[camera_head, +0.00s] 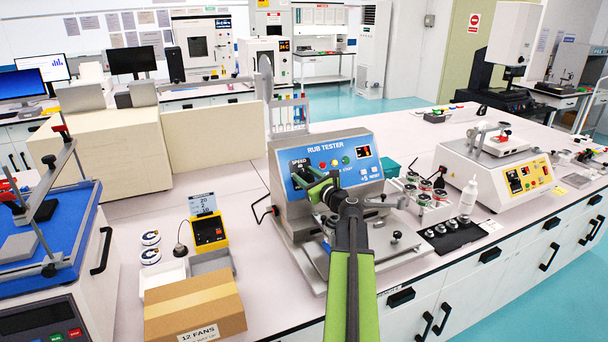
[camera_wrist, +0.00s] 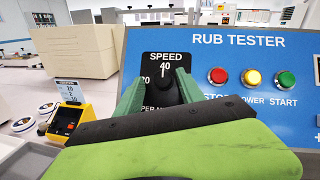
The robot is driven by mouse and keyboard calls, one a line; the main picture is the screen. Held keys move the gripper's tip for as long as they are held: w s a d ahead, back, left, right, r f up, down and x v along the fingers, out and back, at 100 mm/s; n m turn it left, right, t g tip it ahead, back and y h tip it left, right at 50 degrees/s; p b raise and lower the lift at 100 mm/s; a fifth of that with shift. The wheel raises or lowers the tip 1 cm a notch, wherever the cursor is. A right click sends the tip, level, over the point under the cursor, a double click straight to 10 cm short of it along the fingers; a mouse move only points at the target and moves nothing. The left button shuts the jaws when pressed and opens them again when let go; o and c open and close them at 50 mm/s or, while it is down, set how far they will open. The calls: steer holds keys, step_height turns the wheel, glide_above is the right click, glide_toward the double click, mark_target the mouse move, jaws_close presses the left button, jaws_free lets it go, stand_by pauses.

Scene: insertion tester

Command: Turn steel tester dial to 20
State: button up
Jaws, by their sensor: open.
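The steel rub tester (camera_head: 327,155) has a blue front panel, which also fills the right of the wrist view (camera_wrist: 235,62). Its black speed dial (camera_wrist: 166,91) sits on a black plate marked SPEED, with 40 above and 20 to the left. A small white mark stands at the dial's top, under the 40. My gripper (camera_wrist: 162,80) is open, with one green finger on each side of the dial. I cannot tell whether the fingers touch it. In the head view, my gripper (camera_head: 319,184) is at the panel's left part and hides most of the dial.
A card with numbers (camera_head: 202,204), a yellow device (camera_head: 209,232) and a cardboard box (camera_head: 194,306) stand left of the tester. A white bottle (camera_head: 468,196) and another machine (camera_head: 497,165) stand to the right.

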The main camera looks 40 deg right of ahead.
steer(key=shift+s, duration=0.15)
steer(key=shift+c, duration=0.2)
steer(key=shift+d, duration=0.2)
jaws_close()
steer(key=shift+s+d, duration=0.1)
steer(key=shift+d, duration=0.05)
